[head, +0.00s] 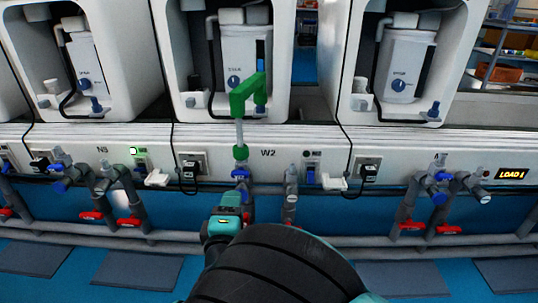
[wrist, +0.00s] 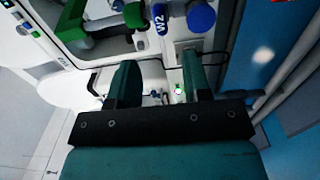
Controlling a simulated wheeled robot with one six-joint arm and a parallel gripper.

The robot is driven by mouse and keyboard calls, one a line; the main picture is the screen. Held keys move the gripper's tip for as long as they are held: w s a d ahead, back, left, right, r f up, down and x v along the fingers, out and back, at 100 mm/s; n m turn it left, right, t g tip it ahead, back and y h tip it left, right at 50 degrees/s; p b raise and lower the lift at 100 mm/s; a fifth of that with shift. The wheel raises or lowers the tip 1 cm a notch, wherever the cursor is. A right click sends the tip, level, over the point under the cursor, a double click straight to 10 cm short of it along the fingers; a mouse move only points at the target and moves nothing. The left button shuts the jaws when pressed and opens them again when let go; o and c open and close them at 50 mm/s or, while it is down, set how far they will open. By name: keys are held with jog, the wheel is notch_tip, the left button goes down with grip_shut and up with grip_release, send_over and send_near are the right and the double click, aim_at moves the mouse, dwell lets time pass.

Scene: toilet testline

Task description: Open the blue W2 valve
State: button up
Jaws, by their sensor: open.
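The blue W2 valve (head: 240,173) is on the pipe below the green fitting, left of the W2 label (head: 267,153) on the white panel. Whether a finger touches the valve or pipe cannot be told.
Grey pipes with red handles (head: 129,222) run along the panel's lower edge on both sides. A black plug and cable (head: 190,168) and a grey pipe (head: 291,190) flank the valve.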

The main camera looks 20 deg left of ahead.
aim_at(240, 177)
jog(key=b+x, duration=0.3)
jog(key=x, duration=0.8)
jog(key=shift+a, duration=0.1)
grip_shut()
